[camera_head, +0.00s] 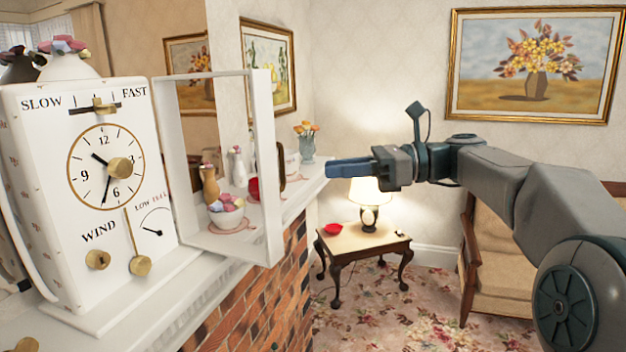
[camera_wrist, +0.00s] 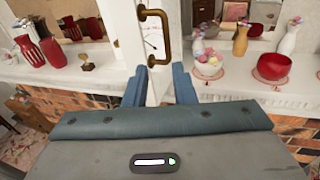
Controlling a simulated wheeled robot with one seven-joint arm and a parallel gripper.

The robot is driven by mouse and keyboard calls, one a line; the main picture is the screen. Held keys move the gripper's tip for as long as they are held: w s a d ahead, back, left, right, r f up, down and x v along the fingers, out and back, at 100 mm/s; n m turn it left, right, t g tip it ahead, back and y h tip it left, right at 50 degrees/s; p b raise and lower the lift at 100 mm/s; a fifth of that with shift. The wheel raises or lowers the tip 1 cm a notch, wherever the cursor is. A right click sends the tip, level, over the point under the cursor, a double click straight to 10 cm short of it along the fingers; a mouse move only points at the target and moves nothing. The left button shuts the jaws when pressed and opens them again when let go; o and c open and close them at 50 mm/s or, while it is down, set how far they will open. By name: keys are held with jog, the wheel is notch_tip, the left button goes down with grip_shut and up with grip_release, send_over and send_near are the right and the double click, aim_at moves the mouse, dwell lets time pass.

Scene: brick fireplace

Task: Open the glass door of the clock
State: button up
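The white clock (camera_head: 85,180) stands on the mantel at the left in the head view, with its dial, brass knobs and lettering showing. Its white-framed glass door (camera_head: 270,150) stands swung out from the clock's right side, clearly open. A brass handle (camera_wrist: 167,38) shows at the top middle of the wrist view, beyond the fingertips. My gripper (camera_head: 328,170) is to the right of the door in the head view, with a visible gap from the frame. In the wrist view its two blue fingers (camera_wrist: 158,85) are apart, and I see no object gripped between them.
The white mantel (camera_head: 170,290) over brick carries a bowl of eggs (camera_head: 227,213), shakers and a flower vase (camera_head: 308,142). In the wrist view, red vessels (camera_wrist: 28,50) and a red bowl (camera_wrist: 273,67) flank the fingers. A small lamp table (camera_head: 365,242) stands beyond.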

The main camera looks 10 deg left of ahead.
aim_at(284, 188)
jog(key=a+t, duration=0.1)
jog(key=a, duration=0.2)
jog(key=a+m+t, duration=0.1)
jog(key=a, duration=0.2)
jog(key=a+t+p, duration=0.1)
jog(key=a, duration=0.3)
jog(key=shift+a+r+m+t, duration=0.1)
jog(key=shift+r+m+t, duration=0.2)
jog(key=shift+m+t, duration=0.1)
grip_shut()
